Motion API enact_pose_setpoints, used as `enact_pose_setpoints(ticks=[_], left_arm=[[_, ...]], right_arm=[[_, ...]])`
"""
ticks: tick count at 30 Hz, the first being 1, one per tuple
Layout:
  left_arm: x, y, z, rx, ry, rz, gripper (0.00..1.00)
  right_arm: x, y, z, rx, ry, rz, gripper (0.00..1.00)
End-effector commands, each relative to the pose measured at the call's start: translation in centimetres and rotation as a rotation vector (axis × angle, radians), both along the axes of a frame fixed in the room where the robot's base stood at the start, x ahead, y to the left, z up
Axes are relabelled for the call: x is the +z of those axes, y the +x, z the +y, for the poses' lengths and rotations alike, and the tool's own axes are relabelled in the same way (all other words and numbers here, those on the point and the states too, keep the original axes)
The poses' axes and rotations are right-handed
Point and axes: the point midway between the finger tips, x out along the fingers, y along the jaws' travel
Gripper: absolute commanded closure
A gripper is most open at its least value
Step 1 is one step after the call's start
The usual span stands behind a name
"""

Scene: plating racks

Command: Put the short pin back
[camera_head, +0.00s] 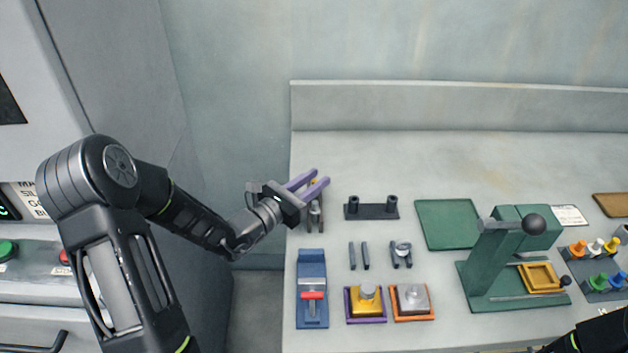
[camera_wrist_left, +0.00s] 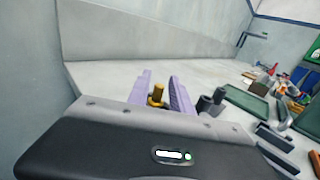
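My left gripper (camera_head: 321,177) has purple fingers and is over the back left of the bench. Its fingers also show in the wrist view (camera_wrist_left: 161,92), spread apart. A small brass pin (camera_wrist_left: 157,96) with a round head stands upright in the gap between them, and space shows beside it. Which pin the task calls short is unclear. A grey two-pronged holder (camera_head: 315,216) lies just below the gripper in the head view, partly hidden by it. A dark rack (camera_head: 371,211) with two black posts is to its right. My right gripper is out of view.
A blue slide fixture (camera_head: 312,268), a gold block (camera_head: 367,297) and a silver block (camera_head: 412,298) stand in front. Two pairs of grey rails (camera_head: 358,255) lie between. A green mat (camera_head: 446,224) and a green press (camera_head: 500,262) are to the right. The back bench is clear.

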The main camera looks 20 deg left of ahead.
Motion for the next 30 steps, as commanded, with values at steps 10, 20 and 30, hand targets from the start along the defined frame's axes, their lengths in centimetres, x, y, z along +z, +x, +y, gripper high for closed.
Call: enact_pose_setpoints(ticks=[10,20,30], left_arm=[[0.1,0.0,0.0,0.000,0.000,0.000,0.67],[0.1,-3.2,1.2,0.003,0.002,0.002,0.67],[0.1,-9.6,3.5,0.004,0.001,0.001,0.67]], right_arm=[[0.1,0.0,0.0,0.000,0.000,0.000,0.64],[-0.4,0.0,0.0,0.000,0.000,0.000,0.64],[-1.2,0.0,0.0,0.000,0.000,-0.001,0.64]])
